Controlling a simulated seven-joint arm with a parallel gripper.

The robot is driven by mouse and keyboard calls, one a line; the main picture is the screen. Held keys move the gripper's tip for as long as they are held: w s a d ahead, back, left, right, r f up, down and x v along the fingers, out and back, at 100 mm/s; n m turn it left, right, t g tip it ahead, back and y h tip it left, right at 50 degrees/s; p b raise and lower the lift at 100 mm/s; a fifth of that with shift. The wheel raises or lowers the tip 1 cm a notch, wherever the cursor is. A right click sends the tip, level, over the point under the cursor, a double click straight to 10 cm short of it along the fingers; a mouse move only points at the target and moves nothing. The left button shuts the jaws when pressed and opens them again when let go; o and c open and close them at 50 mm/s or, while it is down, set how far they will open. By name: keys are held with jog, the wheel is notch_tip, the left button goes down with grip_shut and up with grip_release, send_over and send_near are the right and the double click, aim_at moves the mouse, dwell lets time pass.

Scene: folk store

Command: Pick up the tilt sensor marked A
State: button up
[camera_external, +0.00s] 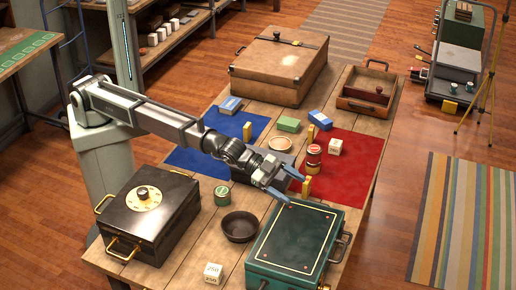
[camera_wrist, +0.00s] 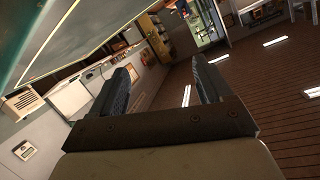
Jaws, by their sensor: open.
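I cannot make out a letter A on anything, so I cannot tell which thing is the tilt sensor. Small candidates on the table are a blue box (camera_external: 230,105) on the blue mat, a green box (camera_external: 288,125), another blue box (camera_external: 320,120) and a white block (camera_external: 335,146) on the red mat. My gripper (camera_external: 287,183) is open and empty above the table, near the near edge of the red mat and the green case. In the wrist view its two fingers stand apart with nothing between them (camera_wrist: 165,78); that view shows the room, not the tabletop.
A green case (camera_external: 295,245), a black case with a dial (camera_external: 150,215) and a brown case (camera_external: 278,70) stand on the table. Stacked jars (camera_external: 314,158), a green tin (camera_external: 222,196), a dark bowl (camera_external: 239,227), a white cube (camera_external: 213,272) and small yellow blocks (camera_external: 247,132) lie between.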

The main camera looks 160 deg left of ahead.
jog(key=s+a+f+n+g, duration=0.3)
jog(key=s+a+g, duration=0.1)
jog(key=s+a, duration=0.45)
jog(key=n+g+h, duration=0.2)
jog(key=g+h, duration=0.3)
jog(key=h, duration=0.1)
send_near(309, 190)
jog(key=x, duration=0.4)
jog(key=shift+d+f, duration=0.3)
jog(key=shift+f, duration=0.05)
jog(key=x, duration=0.2)
jog(key=a+x, duration=0.1)
jog(key=x, duration=0.1)
jog(key=shift+s, duration=0.1)
jog(key=shift+f, duration=0.45)
jog(key=c, duration=1.1)
